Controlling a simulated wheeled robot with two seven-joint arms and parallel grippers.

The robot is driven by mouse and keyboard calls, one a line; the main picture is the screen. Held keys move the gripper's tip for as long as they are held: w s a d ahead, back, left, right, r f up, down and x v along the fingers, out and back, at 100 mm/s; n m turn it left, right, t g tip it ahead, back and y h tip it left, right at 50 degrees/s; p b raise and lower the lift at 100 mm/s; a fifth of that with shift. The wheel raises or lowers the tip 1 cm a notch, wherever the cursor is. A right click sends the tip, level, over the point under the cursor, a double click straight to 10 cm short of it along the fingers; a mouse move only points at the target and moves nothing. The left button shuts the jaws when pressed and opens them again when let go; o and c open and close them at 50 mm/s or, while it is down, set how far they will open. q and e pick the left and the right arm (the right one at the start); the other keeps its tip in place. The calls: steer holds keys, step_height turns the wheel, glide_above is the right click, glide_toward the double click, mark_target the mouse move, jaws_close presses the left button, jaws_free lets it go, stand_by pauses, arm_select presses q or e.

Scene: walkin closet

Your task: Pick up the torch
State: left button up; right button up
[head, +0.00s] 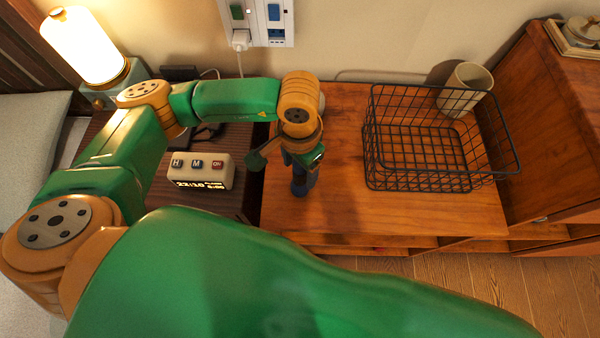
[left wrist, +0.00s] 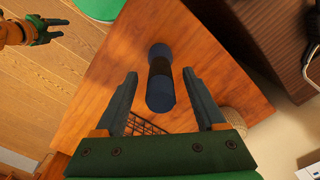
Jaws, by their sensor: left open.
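The torch (left wrist: 160,92) is a dark blue cylinder with a black middle band. In the left wrist view it shows between the two spread fingers of my left gripper (left wrist: 160,72), with a gap on each side. In the head view my left gripper (head: 304,158) is above the wooden cabinet top, and the torch (head: 299,186) shows partly below it, largely hidden. I cannot tell whether the torch stands or lies. My right gripper (left wrist: 42,32) shows small at the upper left of the left wrist view, away from the torch; its jaw opening is unclear.
A black wire basket (head: 420,188) stands on the cabinet top (head: 345,215) right of the gripper, with a beige cup (head: 466,88) behind it. A clock (head: 202,171) is on the dark nightstand at left, near a lit lamp (head: 85,45). Wall sockets (head: 265,22) are behind.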

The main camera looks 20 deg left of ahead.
arm_select(q)
step_height(320, 180, down, 2)
steer(key=shift+w, duration=0.1)
jaws_close()
